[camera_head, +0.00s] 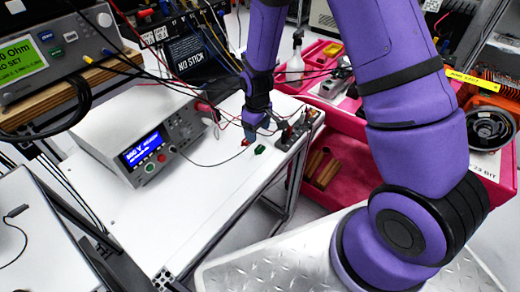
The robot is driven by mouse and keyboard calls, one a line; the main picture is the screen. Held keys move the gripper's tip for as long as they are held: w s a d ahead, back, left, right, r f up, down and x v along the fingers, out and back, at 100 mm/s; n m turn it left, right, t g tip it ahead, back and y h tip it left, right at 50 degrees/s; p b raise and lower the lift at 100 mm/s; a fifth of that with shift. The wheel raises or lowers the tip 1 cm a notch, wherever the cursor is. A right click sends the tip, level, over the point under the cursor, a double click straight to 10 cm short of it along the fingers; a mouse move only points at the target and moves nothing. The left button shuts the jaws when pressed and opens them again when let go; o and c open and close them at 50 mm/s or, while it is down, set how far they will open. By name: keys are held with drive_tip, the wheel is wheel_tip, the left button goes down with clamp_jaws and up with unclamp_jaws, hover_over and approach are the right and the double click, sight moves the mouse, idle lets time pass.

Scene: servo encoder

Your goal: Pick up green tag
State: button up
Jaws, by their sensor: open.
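A small green piece (260,149), which looks like the green tag, lies on the white table near its right side. A small red piece (245,142) lies just to its left. My gripper (259,131) is open, pointing down just above and behind the green piece. It looks empty, and I cannot tell whether a finger touches either piece. My purple arm reaches in from the right and hides part of the view behind it.
A meter with a blue screen (145,150) stands left on the white table (190,215). A dark block with terminals (299,130) stands right of my gripper, with thin wires around it. Pink bins (335,195) lie beyond the table's right edge. The table's front is clear.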

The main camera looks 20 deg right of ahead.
sight(257, 144)
drive_tip(key=shift+w+a+f, duration=0.1)
drive_tip(key=shift+f, duration=3.55)
drive_tip(key=c, duration=1)
